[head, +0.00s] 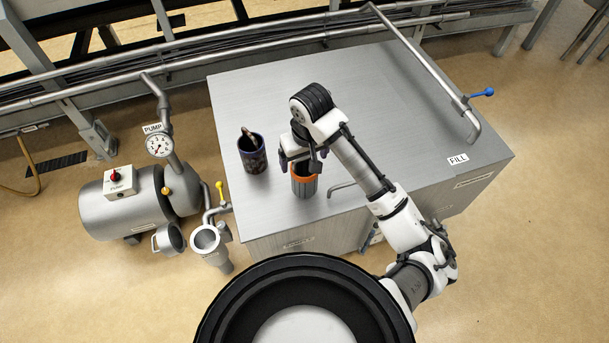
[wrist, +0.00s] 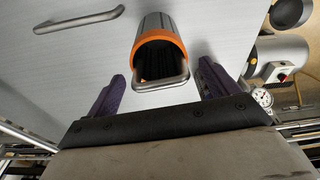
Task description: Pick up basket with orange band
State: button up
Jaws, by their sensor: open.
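The basket with orange band (head: 305,187) stands upright on the steel top of the hood (head: 400,110), near its front edge. In the wrist view the basket (wrist: 160,58) shows grey ribbed sides, an orange rim band, a dark hollow inside and a metal loop handle at the rim. My gripper (head: 302,163) is above the basket in the head view and partly hides its rim. In the wrist view my gripper (wrist: 158,92) is open, one purple finger on each side of the basket's handle. Nothing is held between the fingers, and I cannot tell whether they touch the basket.
A dark basket (head: 252,153) with a handle stands to the left on the same top. A metal handle (head: 342,186) is right of the orange-banded basket. A raised pipe with a blue lever (head: 482,93) is at the right. A pump tank (head: 125,205) with gauge stands left.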

jog(key=c, duration=1.1)
jog(key=shift+o, duration=0.2)
